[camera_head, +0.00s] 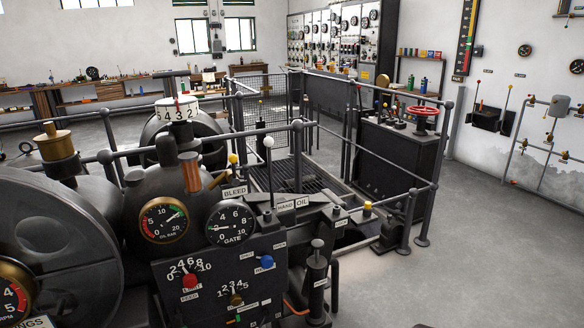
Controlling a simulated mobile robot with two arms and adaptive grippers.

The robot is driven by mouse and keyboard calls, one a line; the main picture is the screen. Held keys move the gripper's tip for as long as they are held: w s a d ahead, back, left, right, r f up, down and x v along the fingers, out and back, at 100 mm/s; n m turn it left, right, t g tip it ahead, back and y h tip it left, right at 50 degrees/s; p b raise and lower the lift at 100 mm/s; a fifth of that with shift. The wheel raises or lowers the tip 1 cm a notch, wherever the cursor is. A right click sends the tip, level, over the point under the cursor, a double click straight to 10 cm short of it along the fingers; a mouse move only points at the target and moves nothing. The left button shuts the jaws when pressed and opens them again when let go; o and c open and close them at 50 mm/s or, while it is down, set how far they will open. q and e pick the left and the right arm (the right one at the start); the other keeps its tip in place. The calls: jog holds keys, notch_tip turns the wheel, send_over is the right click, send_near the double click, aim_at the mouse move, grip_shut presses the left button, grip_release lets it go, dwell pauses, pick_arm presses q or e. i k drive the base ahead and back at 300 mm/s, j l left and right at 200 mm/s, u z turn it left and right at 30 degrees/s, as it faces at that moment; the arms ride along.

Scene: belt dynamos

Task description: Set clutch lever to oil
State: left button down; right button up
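A tall lever with a pale ball knob (268,142) stands nearly upright on the dark machine, mid-frame. Its foot is just left of a HAND plate (285,207), with an OIL plate (302,203) to the right of that. No plate reading clutch is legible, so I cannot tell for sure that this is the clutch lever. Neither of my grippers is in view.
A yellow-knobbed lever (233,158) stands left of it, by a BLEED plate (235,191). Gauges and a knob panel (225,280) are in front. Grey railings (340,120) run behind. Open floor (480,240) lies to the right.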

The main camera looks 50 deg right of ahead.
aim_at(268, 141)
jog(key=z, duration=1.5)
